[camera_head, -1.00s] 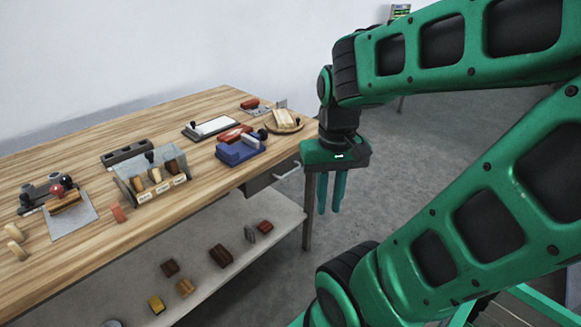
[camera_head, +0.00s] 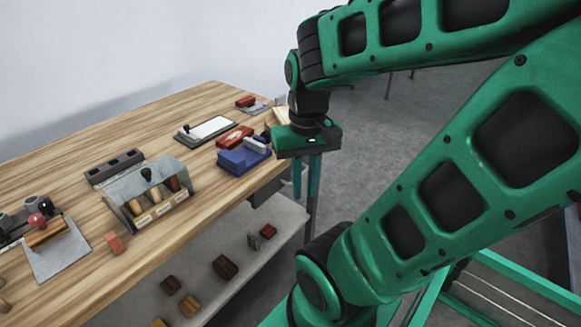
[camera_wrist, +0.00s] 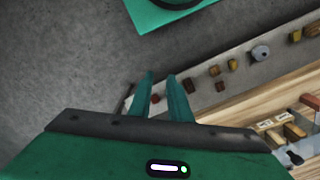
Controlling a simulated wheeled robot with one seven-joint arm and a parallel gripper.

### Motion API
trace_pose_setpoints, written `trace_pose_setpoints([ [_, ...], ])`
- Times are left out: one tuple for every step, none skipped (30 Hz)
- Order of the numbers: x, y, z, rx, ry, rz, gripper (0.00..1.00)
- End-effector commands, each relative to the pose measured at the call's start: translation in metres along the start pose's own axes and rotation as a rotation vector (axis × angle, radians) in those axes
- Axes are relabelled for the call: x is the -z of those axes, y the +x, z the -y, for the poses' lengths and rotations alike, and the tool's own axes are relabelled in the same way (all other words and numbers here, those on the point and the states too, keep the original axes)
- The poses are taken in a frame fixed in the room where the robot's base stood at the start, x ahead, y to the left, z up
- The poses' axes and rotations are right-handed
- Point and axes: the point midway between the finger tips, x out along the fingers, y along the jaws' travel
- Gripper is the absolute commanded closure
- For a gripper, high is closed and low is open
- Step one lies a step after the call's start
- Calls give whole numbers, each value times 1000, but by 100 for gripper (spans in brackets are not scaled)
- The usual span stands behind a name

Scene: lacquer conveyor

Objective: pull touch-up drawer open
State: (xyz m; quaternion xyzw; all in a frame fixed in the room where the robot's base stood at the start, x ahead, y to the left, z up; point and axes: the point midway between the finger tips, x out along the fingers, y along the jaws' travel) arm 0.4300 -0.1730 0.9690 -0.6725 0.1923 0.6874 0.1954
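The grey drawer (camera_head: 267,190) sits under the tabletop near the right end of the workbench in the head view. It looks closed, and its right part and handle are hidden behind my gripper. My gripper (camera_head: 306,190) points down beside the bench's right front corner, its fingers below tabletop height. The fingers are apart with nothing between them, as the wrist view also shows (camera_wrist: 160,78). I cannot tell exactly how far they are from the drawer front.
The wooden workbench (camera_head: 95,190) holds a blue block (camera_head: 240,160), a grey holder with several handled tools (camera_head: 150,195) and a white panel (camera_head: 208,129). A lower shelf (camera_head: 245,262) carries several small blocks. Grey floor lies open to the right.

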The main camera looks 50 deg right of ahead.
Motion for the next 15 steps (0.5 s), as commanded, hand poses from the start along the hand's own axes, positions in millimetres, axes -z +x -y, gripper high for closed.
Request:
trace_pose_setpoints([
  [0,0,0,0,1,0,83],
  [0,0,0,0,1,0,83],
  [0,0,0,0,1,0,83],
  [0,0,0,0,1,0,83],
  [0,0,0,0,1,0,83],
  [0,0,0,0,1,0,83],
  [0,0,0,0,1,0,83],
  [0,0,0,0,1,0,83],
  [-2,-1,-2,1,2,-2,83],
  [-7,-4,-5,6,6,-10,83],
  [-7,-5,-7,6,13,-14,83],
  [-3,-6,-7,5,28,-16,83],
  [1,-6,-8,3,44,-18,83],
  [7,-6,-8,1,62,-21,83],
  [17,-6,-8,-1,92,-26,83],
])
